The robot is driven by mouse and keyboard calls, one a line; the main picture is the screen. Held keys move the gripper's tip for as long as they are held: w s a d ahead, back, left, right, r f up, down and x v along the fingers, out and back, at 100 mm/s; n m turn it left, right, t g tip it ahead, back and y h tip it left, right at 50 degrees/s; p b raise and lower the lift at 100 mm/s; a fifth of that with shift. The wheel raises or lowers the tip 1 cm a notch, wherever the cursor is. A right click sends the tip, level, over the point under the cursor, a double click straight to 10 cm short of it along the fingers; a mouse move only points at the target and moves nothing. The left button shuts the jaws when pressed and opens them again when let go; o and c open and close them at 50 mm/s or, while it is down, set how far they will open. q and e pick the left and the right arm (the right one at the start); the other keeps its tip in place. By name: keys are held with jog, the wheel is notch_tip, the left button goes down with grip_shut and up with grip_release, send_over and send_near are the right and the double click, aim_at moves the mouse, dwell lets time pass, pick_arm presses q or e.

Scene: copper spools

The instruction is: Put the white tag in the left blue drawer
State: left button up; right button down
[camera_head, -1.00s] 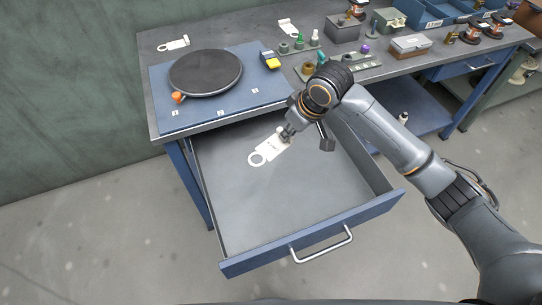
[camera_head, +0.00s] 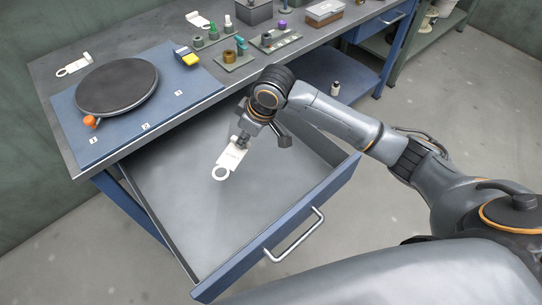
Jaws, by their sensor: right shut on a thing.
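A white tag (camera_head: 230,160) with a ring-shaped end hangs from my right gripper (camera_head: 243,141), which is shut on its upper end. The tag shows against the inside of the open left blue drawer (camera_head: 285,240). I cannot tell whether it touches the drawer floor. The drawer is pulled out and looks empty, with a grey floor and a metal handle (camera_head: 295,237). My right arm reaches over the drawer's right side. My left gripper is not in view.
On the bench above are a black turntable (camera_head: 117,86) on a blue mat (camera_head: 165,123), an orange knob (camera_head: 90,121) and a yellow-black device (camera_head: 186,56). Two more white tags lie at the back (camera_head: 74,66) (camera_head: 197,20). Spools and boxes stand further right.

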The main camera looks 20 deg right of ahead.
jog(key=d+f, duration=0.2)
jog(key=s+d+f, duration=0.1)
jog(key=d+f, duration=0.1)
jog(key=s+d+f, duration=0.1)
jog(key=d+f, duration=0.1)
jog(key=d, duration=0.1)
jog(key=shift+d+f, duration=0.35)
jog(key=shift+f, duration=0.15)
jog(key=shift+s+d+f, duration=0.1)
jog(key=shift+f, duration=0.5)
jog(key=shift+s+d+f, duration=0.1)
jog(key=shift+f, duration=0.5)
jog(key=shift+w+f, duration=0.1)
jog(key=shift+f, duration=0.45)
jog(key=c, duration=1.3)
grip_release()
jog(key=shift+f, duration=0.1)
jog(key=shift+c, duration=0.2)
